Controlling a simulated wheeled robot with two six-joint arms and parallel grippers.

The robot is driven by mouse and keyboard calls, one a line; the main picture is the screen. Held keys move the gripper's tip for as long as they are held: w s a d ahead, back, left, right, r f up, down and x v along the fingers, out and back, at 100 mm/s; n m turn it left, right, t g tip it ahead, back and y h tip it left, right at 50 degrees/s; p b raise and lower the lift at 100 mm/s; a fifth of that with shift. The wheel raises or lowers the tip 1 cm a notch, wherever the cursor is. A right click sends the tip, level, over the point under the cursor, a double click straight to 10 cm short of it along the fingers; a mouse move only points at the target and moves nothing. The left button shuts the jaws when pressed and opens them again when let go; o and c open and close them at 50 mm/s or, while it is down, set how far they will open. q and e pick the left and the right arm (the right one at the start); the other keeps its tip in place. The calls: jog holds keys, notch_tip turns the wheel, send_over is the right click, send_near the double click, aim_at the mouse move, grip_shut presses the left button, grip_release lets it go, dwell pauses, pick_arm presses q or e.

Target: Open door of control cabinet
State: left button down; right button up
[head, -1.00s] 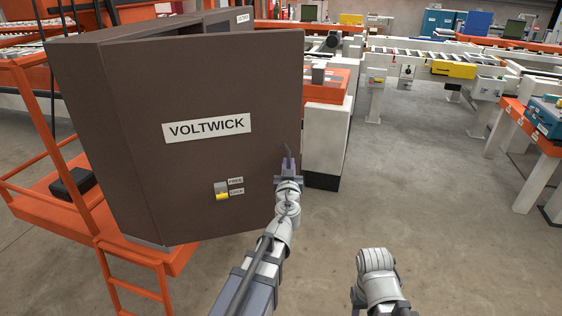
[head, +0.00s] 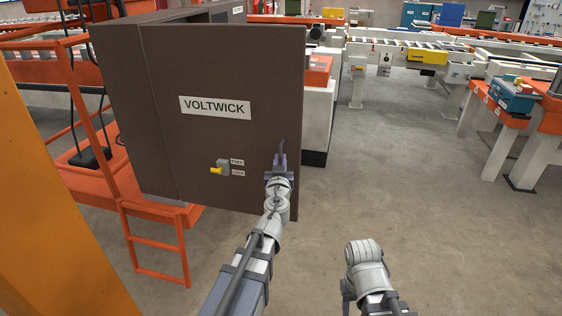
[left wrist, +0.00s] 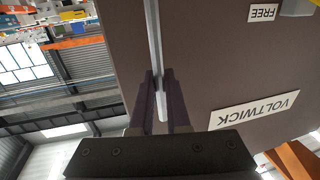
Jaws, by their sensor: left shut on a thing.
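The brown control cabinet (head: 137,105) stands left of centre in the head view. Its door (head: 225,70), labelled VOLTWICK, stands ajar, with its right edge out past the cabinet body behind. A latch with a yellow tip (head: 217,170) sits on the door beside FREE and LOCK labels. My left gripper (head: 281,160) is at the door's right side, shut on the upright door handle (head: 282,147). In the left wrist view the handle (left wrist: 152,40) shows as a grey bar between the fingers (left wrist: 160,95). Only part of my right arm shows; its gripper is out of view.
An orange platform with steps (head: 155,240) stands left of the cabinet, and an orange post (head: 50,200) is close at the left. A white and orange conveyor unit (head: 318,110) stands behind the door's right edge. The floor (head: 420,200) at right is clear.

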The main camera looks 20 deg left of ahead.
pick_arm(q)
jog(key=shift+s, duration=0.35)
pick_arm(e)
jog(key=shift+s, duration=0.35)
pick_arm(q)
jog(key=c, duration=0.9)
grip_release()
